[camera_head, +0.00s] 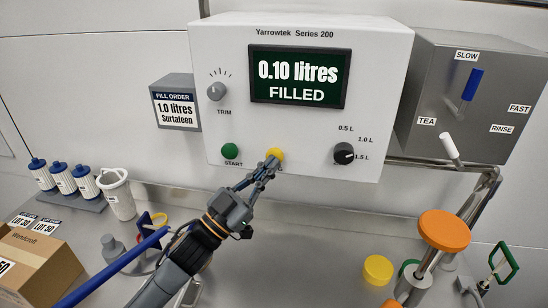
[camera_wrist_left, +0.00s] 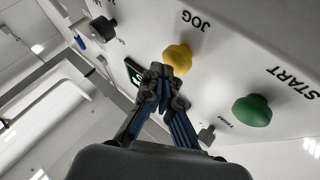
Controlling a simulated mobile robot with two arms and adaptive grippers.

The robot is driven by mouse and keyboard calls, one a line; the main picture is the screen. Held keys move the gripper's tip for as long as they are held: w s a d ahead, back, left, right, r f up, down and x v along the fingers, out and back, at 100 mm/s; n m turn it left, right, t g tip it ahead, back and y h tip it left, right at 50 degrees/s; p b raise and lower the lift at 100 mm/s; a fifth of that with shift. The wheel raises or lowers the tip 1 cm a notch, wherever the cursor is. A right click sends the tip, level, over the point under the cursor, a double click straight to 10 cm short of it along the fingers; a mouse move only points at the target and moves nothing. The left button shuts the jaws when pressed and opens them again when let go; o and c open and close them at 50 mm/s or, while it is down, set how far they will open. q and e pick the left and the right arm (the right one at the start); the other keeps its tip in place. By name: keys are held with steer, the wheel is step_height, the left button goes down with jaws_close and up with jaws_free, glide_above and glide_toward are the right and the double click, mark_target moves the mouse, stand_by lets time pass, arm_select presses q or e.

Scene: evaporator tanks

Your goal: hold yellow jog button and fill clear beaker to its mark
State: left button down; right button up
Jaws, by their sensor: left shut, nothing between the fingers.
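The yellow jog button (camera_head: 276,153) is on the lower front of the white dispenser panel. It also shows in the left wrist view (camera_wrist_left: 177,58), under the word JOG. My left gripper (camera_head: 269,164) is shut and empty, with its fingertips right at the button. In the left wrist view its tips (camera_wrist_left: 161,72) overlap the button's edge; I cannot tell whether they press it. The display (camera_head: 298,78) reads 0.10 litres FILLED. I cannot make out a clear beaker; my left arm hides part of the counter. My right gripper is not in view.
A green START button (camera_head: 230,151) and a black volume knob (camera_head: 344,153) flank the jog button. A sign (camera_head: 175,108) reads 1.0 litres. A white jug (camera_head: 118,194) and a cardboard box (camera_head: 38,264) stand left. An orange-topped post (camera_head: 444,230) stands right.

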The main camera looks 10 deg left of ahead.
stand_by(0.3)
arm_select(q)
steer(key=shift+w, duration=0.55)
stand_by(0.3)
steer(key=shift+s, duration=1)
steer(key=shift+p, duration=0.3)
steer(key=s+p, duration=0.1)
steer(key=s, duration=0.4)
stand_by(0.6)
